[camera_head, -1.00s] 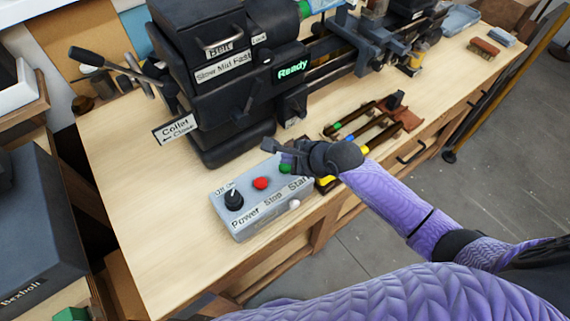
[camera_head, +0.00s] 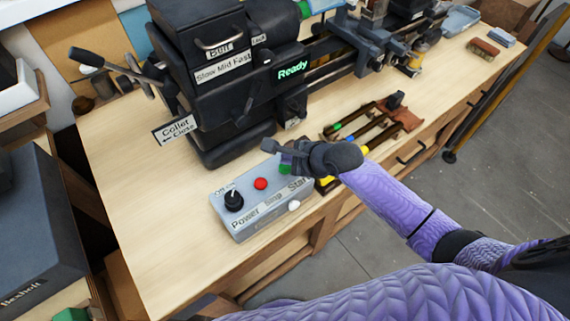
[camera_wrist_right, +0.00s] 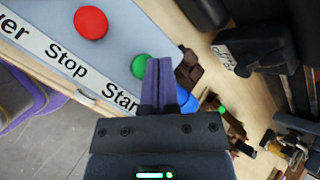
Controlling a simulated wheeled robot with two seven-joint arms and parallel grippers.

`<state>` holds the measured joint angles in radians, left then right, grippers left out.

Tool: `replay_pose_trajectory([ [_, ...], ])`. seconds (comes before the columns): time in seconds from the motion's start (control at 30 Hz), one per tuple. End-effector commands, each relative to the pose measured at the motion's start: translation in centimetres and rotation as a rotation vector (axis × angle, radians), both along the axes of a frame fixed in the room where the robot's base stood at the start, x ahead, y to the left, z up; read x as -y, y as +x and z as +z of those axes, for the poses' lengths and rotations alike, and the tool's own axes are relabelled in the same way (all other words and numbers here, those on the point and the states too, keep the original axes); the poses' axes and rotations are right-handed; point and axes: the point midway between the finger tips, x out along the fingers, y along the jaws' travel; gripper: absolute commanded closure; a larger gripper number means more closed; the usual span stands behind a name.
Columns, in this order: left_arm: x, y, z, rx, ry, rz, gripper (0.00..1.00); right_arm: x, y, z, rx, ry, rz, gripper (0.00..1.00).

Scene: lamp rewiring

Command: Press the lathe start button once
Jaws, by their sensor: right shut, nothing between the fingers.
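The grey control box (camera_head: 245,222) sits on the bench in front of the lathe (camera_head: 235,90). It has a black power knob (camera_head: 233,201), a red stop button (camera_head: 261,184) and a green start button (camera_head: 285,169). My right gripper (camera_head: 270,147) is shut and empty over the start-button end of the box and partly covers the green button. In the right wrist view, the green start button (camera_wrist_right: 141,66) lies just left of the shut fingertips (camera_wrist_right: 158,64). I cannot tell whether they touch it. The lathe display (camera_head: 292,70) reads "Ready". My left gripper is not in view.
A tool rack (camera_head: 372,125) with coloured-handled tools lies just right of my right gripper. The bench top (camera_head: 140,220) left of the box is clear.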

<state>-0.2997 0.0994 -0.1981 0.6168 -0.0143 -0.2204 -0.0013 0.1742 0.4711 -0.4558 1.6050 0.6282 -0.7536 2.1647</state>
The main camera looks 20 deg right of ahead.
Motion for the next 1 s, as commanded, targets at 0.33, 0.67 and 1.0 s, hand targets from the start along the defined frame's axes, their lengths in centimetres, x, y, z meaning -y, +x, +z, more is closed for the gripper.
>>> replay_pose_trajectory([
  [0.33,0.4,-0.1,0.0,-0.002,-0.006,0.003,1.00,0.0,0.0,0.0,0.000,0.000,0.000,1.00],
  [0.67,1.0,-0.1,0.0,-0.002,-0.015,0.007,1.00,0.0,0.0,-0.4,0.000,0.002,-0.001,1.00],
  [1.0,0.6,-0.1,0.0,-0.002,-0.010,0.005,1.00,0.0,0.0,-0.8,0.000,0.000,0.000,1.00],
])
